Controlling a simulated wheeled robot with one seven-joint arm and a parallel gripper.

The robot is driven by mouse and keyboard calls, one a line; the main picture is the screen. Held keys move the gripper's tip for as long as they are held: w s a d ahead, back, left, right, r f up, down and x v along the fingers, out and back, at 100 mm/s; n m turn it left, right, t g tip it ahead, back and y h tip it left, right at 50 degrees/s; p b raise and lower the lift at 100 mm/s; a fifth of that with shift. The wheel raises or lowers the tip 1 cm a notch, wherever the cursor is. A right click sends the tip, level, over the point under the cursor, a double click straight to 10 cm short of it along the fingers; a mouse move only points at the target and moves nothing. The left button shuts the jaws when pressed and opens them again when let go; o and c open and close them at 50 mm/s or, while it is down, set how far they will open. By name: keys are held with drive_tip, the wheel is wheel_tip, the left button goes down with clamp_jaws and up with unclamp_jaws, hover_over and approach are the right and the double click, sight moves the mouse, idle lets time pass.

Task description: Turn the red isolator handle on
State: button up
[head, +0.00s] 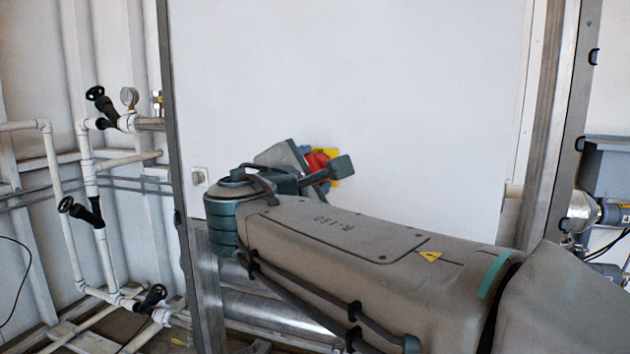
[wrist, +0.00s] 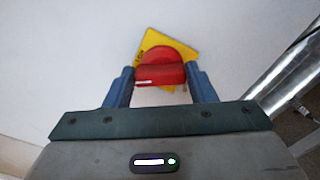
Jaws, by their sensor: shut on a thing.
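The red isolator handle (wrist: 160,74) sits on a yellow plate (wrist: 178,41) on a white panel. In the wrist view my gripper (wrist: 160,76) has its two blue fingers on either side of the handle's bar and is shut on it. The plate looks tilted in this view. In the head view the red handle (head: 316,162) and the yellow plate (head: 333,180) show only in part, behind my gripper (head: 320,168) and arm. A white mark shows on the handle's bar in the wrist view.
The white panel (head: 350,80) fills the middle, framed by metal posts. A small switch box (head: 199,177) is on its left edge. White pipes with black valves (head: 80,210) and a gauge (head: 129,97) stand at left. Equipment (head: 610,165) stands at right. A silver pipe (wrist: 290,70) shows right in the wrist view.

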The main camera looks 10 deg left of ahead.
idle(0.4)
drive_tip(key=o, duration=1)
drive_tip(key=shift+c, duration=0.2)
drive_tip(key=s+a+p, duration=0.1)
drive_tip(key=s+p, duration=0.1)
drive_tip(key=s, duration=1.2)
drive_tip(key=shift+p, duration=0.4)
drive_tip(key=shift+w, duration=0.1)
